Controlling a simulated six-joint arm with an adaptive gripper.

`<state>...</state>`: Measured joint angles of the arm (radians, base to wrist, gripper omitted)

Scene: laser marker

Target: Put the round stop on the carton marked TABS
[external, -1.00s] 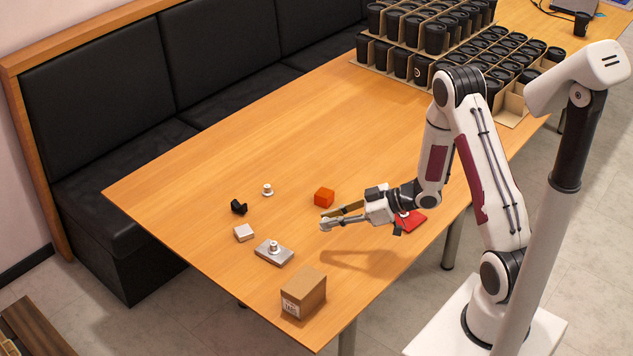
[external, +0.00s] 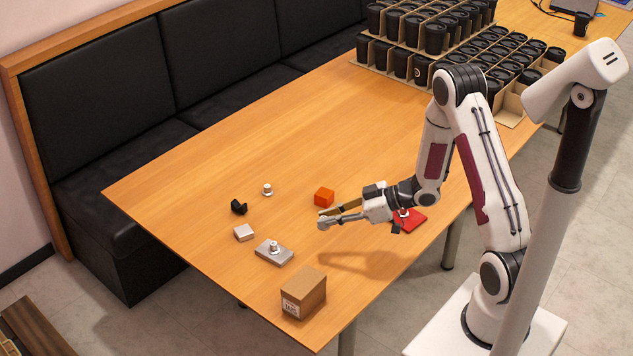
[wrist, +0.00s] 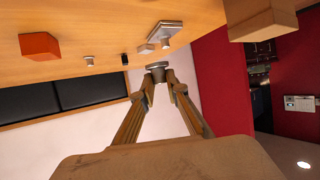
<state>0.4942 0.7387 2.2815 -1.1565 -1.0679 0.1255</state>
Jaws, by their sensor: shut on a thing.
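My gripper (external: 322,217) is over the right middle of the table, above its surface, with its fingers pointing left. In the wrist view, my gripper (wrist: 159,78) is shut on a small grey round piece, apparently the round stop (wrist: 157,65), held between the fingertips. The brown carton (external: 303,293) stands at the near edge of the table, with a white label whose lettering is too small to read surely. It also shows in the wrist view (wrist: 262,18), away from my gripper.
A metal plate with a knob (external: 274,254), a pale block (external: 243,232), a black piece (external: 239,207) and a small silver piece (external: 267,189) lie left of my gripper. An orange cube (external: 324,196) is behind it. A red pad (external: 412,220) lies under my wrist.

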